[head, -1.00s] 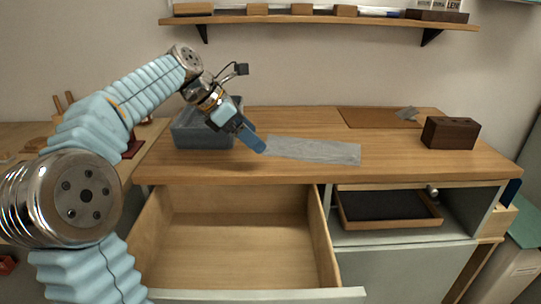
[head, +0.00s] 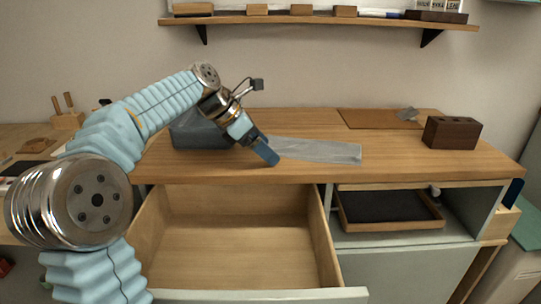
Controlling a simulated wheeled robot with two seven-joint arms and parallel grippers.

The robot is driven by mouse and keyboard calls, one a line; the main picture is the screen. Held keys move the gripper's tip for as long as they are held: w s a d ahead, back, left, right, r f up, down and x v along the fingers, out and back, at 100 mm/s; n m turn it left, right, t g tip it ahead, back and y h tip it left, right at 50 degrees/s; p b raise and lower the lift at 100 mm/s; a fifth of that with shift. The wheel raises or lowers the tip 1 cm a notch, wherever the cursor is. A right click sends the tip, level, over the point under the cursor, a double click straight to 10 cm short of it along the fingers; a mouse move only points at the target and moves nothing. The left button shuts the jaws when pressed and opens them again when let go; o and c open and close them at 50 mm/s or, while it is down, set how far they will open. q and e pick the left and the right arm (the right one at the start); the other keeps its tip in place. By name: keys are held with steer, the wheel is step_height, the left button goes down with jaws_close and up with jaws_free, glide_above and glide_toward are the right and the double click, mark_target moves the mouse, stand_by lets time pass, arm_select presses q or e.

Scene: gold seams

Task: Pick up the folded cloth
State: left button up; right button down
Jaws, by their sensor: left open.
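A flat grey strip (head: 320,151) lies on the wooden counter, right of my left gripper. My right gripper is not in view.
A blue-grey bin (head: 194,136) stands behind my left arm. A dark block with holes (head: 452,132) stands at the right of the counter (head: 400,160). Below, a wide empty drawer (head: 235,245) is open, beside a shelf with a dark-lined tray (head: 388,207).

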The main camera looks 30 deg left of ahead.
arm_select(q)
steer(key=shift+f, duration=0.15)
jaws_close()
stand_by(0.6)
